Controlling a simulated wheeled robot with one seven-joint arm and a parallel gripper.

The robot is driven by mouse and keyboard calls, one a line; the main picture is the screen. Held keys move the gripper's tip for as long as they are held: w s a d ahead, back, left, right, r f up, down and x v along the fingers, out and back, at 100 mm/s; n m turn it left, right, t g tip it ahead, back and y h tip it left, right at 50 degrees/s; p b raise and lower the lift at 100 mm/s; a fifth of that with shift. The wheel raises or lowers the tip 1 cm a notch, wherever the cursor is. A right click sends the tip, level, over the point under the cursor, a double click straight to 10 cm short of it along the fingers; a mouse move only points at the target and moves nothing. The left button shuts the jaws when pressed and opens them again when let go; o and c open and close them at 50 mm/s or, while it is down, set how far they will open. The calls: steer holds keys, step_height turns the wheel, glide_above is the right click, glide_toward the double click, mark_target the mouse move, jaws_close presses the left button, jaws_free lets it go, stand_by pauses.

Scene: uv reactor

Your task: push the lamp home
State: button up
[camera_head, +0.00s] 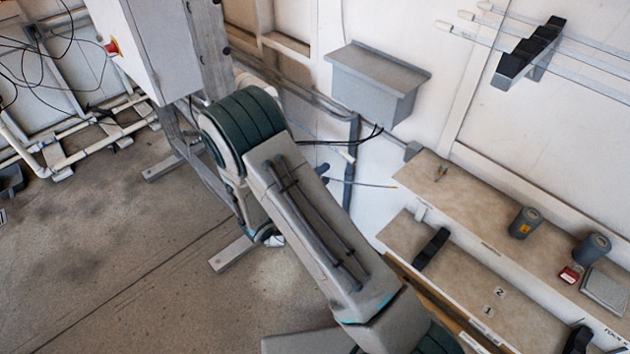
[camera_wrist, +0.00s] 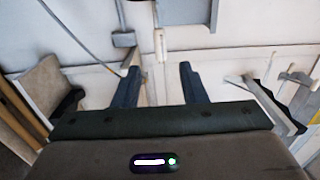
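My gripper (camera_wrist: 157,78) shows in the wrist view with its two dark blue fingers apart and nothing seen between them. A small white stick-like piece (camera_wrist: 160,45) appears just beyond the fingertips, between them in the picture; I cannot tell whether it is a lamp end or how far off it is. In the head view my arm hides most of the gripper. Several slender tubes with white ends (camera_head: 467,34), which look like lamps, rest across a black wall rack (camera_head: 530,52) at upper right. I cannot tell which lamp is meant, and no partly inserted lamp is clear.
A grey hooded box (camera_head: 375,82) hangs on the back wall, with dark cables nearby. Shelves at right (camera_head: 470,200) carry dark grey cups (camera_head: 524,222) and a small red item (camera_head: 570,275). A white cabinet (camera_head: 160,45) stands on a metal frame at upper left. The floor at left is largely clear.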

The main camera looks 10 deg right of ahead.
mark_target(316, 137)
steer(key=shift+x, duration=5.3)
jaws_close()
steer(key=shift+w+a+r, duration=0.1)
steer(key=shift+w+a, duration=0.45)
steer(key=shift+w, duration=0.3)
steer(key=shift+w+a, duration=0.6)
steer(key=shift+w, duration=0.2)
steer(key=shift+w+a+r, duration=0.1)
steer(key=shift+w+a, duration=0.45)
steer(key=shift+w, duration=0.3)
steer(key=shift+w+a, duration=0.6)
steer(key=shift+w, duration=0.2)
steer(key=shift+w+a, duration=0.55)
steer(key=shift+w, duration=0.25)
steer(key=shift+w+a, duration=0.6)
steer(key=shift+w, duration=0.25)
